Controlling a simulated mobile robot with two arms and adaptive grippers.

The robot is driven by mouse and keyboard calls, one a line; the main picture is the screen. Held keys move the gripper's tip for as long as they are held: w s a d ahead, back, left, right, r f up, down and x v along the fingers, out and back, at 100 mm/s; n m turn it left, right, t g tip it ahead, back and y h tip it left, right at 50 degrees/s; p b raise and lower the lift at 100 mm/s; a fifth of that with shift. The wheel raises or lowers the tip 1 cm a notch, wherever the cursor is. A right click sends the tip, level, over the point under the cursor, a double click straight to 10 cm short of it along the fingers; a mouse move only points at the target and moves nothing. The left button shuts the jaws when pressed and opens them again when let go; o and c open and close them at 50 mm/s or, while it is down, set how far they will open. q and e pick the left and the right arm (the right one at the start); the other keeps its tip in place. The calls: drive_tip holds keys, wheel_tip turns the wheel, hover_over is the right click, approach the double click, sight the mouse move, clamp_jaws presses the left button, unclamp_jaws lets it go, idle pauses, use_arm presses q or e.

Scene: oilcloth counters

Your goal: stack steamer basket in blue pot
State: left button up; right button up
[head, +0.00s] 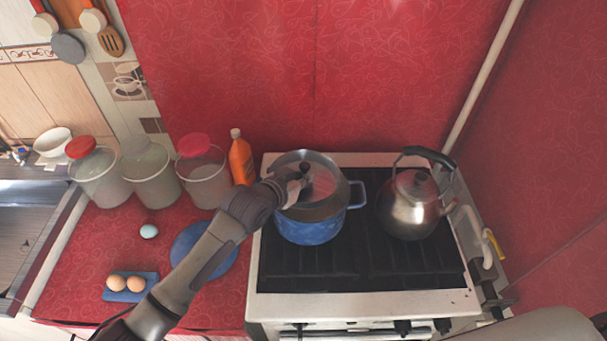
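The blue pot (308,232) stands on the left side of the stove top. A round grey lid (325,207) with a dark knob covers its top. My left gripper (300,181) is at the lid's knob, above the pot. Its fingers are small and partly merge with the knob, so I cannot tell whether they are shut on it. I cannot make out a steamer basket, and the inside of the pot is hidden. My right gripper is not in view.
A metal kettle (408,205) stands right of the pot on the stove (365,305). Several lidded containers and an orange bottle (241,158) line the back counter. A blue disc (218,262) lies partly under my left arm. Eggs (126,283) sit on a small blue holder at front left.

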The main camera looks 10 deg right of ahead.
use_arm(q)
drive_tip(key=shift+o, duration=1.4)
drive_tip(key=shift+r, duration=0.1)
drive_tip(key=shift+r+p, duration=0.3)
drive_tip(key=shift+r, duration=0.2)
drive_tip(key=b+v, duration=0.2)
drive_tip(key=v, duration=1)
drive_tip(key=shift+s, duration=0.1)
